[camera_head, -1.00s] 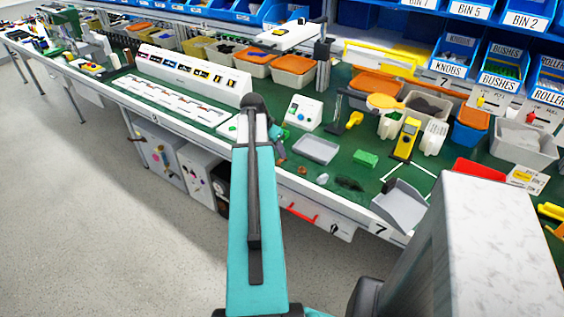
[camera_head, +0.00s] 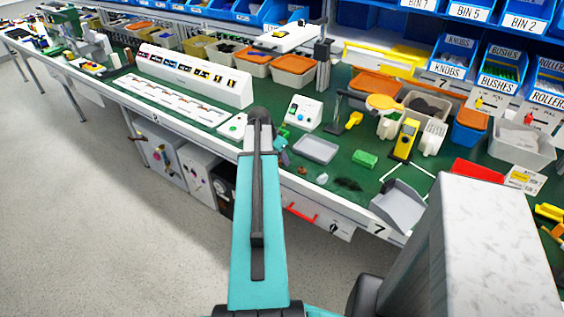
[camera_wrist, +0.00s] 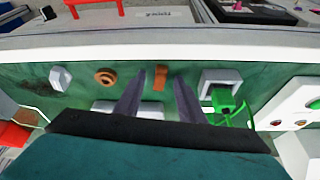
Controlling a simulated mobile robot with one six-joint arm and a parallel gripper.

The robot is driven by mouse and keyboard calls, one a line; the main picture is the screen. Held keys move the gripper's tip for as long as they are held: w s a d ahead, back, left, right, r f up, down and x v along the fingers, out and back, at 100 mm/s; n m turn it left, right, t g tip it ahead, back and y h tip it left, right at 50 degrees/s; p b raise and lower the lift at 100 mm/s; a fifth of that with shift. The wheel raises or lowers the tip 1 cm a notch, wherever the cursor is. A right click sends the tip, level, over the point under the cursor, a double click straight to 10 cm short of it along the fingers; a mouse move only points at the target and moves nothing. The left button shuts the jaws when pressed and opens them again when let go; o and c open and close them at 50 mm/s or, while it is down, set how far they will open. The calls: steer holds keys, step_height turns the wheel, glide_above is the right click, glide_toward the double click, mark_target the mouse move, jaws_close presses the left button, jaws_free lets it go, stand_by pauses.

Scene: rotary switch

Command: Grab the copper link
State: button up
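The copper link (camera_wrist: 161,77) is a small orange-brown bar on the green bench mat in the wrist view. My gripper (camera_wrist: 160,84) is open, with its two dark tapered fingers on either side of the link in that picture. Green shows between the link and each finger, so they look apart. I cannot tell how high the fingertips are above the mat. In the head view the gripper is mostly hidden by my own arm, and I cannot make out the link there.
In the wrist view, a copper ring (camera_wrist: 106,76) and a pale nut (camera_wrist: 61,79) lie left. A grey square frame (camera_wrist: 220,80) and a green part (camera_wrist: 224,98) lie close at right. A grey tray (camera_head: 316,149) and green block (camera_head: 365,158) sit on the bench.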

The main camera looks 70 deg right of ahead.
stand_by(0.3)
jaws_close()
steer(key=shift+r, duration=0.15)
steer(key=shift+r+b, duration=0.5)
steer(key=shift+r, duration=0.75)
steer(key=a+r+b, duration=0.1)
steer(key=a+b, duration=0.3)
steer(key=a, duration=0.7)
steer(key=shift+r, duration=0.2)
steer(key=shift+s+a+b, duration=0.1)
steer(key=shift+a+b, duration=0.05)
steer(key=shift+b, duration=0.5)
